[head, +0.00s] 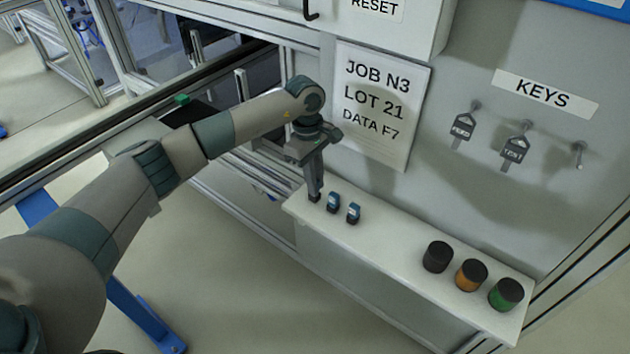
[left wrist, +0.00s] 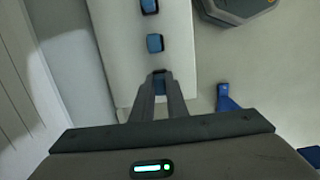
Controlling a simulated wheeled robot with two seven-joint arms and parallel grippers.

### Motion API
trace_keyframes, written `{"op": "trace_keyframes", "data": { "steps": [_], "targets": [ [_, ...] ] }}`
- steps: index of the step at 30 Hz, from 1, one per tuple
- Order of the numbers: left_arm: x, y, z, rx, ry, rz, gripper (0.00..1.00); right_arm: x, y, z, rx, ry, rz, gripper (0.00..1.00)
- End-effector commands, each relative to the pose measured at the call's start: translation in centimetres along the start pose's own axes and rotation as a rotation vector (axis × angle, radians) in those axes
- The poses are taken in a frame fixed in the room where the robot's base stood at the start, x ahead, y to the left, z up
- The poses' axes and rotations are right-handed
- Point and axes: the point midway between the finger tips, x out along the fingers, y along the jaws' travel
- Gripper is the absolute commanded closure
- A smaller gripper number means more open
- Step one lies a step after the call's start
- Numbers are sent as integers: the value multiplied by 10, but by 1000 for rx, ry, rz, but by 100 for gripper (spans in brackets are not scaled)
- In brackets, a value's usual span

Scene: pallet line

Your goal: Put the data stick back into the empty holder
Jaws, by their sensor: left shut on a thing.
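My left gripper (head: 315,197) points down at the left end of the white shelf. My right gripper is not in view.
The narrow white shelf (head: 395,248) runs along the grey panel. Black (head: 437,257), orange (head: 471,275) and green (head: 506,294) jars stand at its right end. A job sheet (head: 380,105) and two hanging keys (head: 463,130) are on the panel. The shelf's middle is clear.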

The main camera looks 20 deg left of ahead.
Motion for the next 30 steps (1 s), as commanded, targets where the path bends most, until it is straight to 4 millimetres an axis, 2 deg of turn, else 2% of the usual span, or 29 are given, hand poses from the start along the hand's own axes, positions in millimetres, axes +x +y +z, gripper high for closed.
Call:
{"op": "trace_keyframes", "data": {
  "steps": [30],
  "targets": [
    [3,0,0,0,0,0,100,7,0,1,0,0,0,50]
  ]
}}
